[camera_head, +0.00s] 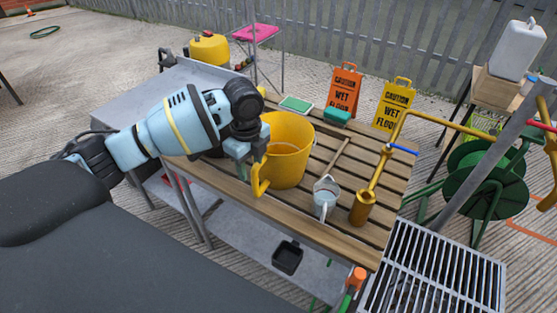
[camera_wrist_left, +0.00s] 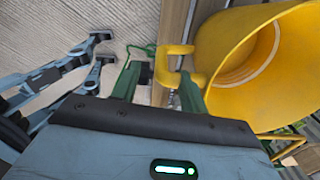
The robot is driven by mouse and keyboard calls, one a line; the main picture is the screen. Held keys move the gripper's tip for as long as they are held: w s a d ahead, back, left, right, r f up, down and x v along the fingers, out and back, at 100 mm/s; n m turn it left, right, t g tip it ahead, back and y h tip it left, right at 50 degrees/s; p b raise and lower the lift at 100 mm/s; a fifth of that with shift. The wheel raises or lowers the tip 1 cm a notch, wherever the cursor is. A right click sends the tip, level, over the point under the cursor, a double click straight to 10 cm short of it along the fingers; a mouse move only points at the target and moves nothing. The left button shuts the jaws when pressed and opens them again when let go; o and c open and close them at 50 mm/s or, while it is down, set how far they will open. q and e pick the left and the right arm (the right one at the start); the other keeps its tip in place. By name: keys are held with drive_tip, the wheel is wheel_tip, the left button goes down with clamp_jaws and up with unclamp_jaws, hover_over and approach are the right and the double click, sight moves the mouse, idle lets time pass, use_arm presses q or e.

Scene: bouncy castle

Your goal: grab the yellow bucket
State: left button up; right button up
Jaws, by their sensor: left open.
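The yellow bucket (camera_head: 288,150) stands upright on the slatted wooden table (camera_head: 325,230). Its yellow handle (camera_head: 258,182) sticks out on the near left side. My left gripper (camera_head: 249,166) is at the bucket's left side by the handle. In the left wrist view the bucket (camera_wrist_left: 235,55) fills the upper right and its handle (camera_wrist_left: 172,60) lies at the fingertips. The left gripper (camera_wrist_left: 165,84) is open, with the handle between or just beyond its green fingers; the exact depth is unclear. My right gripper does not show.
Orange (camera_head: 345,90) and yellow (camera_head: 393,104) wet-floor signs stand behind. A metal grate (camera_head: 440,265) is at the lower right.

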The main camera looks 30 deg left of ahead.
sight(254, 179)
use_arm(q)
drive_tip(key=shift+w+d+f, duration=0.1)
drive_tip(key=shift+d+f, duration=0.05)
drive_tip(key=shift+f, duration=1.3)
drive_tip(key=shift+d+f, duration=0.15)
drive_tip(key=shift+f, duration=1.25)
drive_tip(key=shift+c, duration=0.4)
clamp_jaws()
